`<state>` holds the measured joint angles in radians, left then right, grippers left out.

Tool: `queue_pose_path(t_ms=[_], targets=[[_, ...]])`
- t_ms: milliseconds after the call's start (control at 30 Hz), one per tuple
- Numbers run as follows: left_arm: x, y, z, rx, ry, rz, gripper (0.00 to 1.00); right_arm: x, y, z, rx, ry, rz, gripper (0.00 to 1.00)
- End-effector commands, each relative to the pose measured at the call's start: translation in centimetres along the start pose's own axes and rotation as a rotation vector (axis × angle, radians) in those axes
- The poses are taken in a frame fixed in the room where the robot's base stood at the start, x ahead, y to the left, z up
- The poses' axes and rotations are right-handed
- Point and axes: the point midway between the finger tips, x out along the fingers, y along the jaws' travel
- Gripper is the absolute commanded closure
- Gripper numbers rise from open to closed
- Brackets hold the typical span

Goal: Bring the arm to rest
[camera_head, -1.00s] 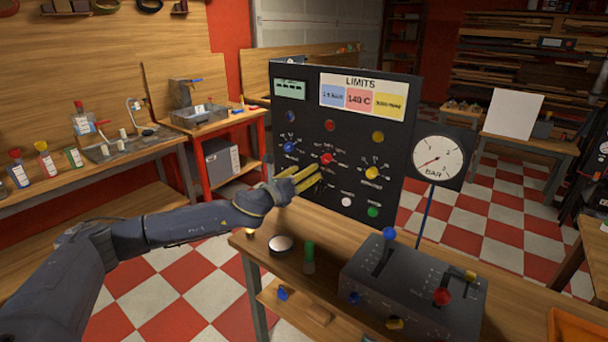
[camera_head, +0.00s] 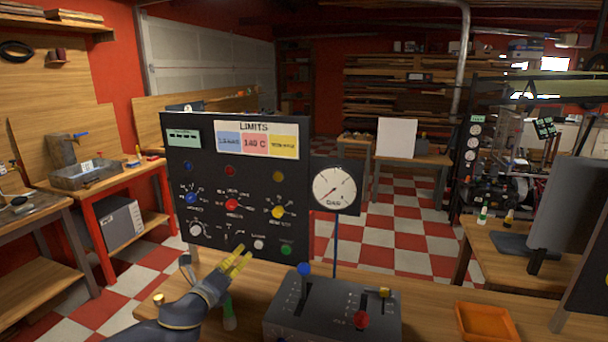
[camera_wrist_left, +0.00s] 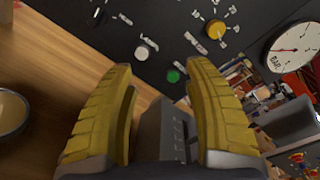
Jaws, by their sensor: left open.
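My left gripper (camera_head: 236,262) has yellow fingers and is open and empty. In the head view it is low in front of the black control panel (camera_head: 181,237), above the wooden bench. In the left wrist view its two fingers (camera_wrist_left: 160,100) stand apart with nothing between them. The panel also fills the top of the left wrist view (camera_wrist_left: 120,45), with a white button (camera_wrist_left: 142,52) and a green button (camera_wrist_left: 173,76). The lower arm runs out at the bottom edge of the head view. My right gripper is not in view.
A grey lever box (camera_head: 335,308) stands right of the gripper. A green-topped bottle (camera_head: 229,316) is close beside my arm. A round gauge (camera_head: 334,188) stands by the panel. An orange tray (camera_head: 487,322) lies on the bench at right. A metal dish (camera_wrist_left: 12,112) shows in the left wrist view.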

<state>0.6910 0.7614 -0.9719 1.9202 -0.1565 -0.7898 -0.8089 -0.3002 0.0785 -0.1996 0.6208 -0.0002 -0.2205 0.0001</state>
Motion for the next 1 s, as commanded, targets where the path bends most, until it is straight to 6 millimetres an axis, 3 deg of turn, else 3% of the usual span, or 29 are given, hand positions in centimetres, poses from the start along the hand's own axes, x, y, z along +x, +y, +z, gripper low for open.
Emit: queue_pose_path(t_ms=[33, 100, 400, 667, 1000], targets=[[-0.9, 0.1, -2.1, -0.07, 0.007, 0.014, 0.48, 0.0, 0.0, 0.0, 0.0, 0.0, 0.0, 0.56], [-2.1, 0.3, -4.0, -0.163, 0.005, 0.039, 0.48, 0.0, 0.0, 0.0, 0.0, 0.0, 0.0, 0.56], [-8.3, 2.7, -10.5, -0.553, -0.043, 0.185, 0.48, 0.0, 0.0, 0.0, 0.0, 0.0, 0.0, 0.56], [-15.5, 6.7, -14.1, -0.869, -0.146, 0.367, 0.48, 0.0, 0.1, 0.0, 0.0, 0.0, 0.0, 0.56], [-28.1, 13.2, -17.1, -1.2, -0.379, 0.657, 0.48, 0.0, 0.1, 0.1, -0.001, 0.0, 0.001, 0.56]])
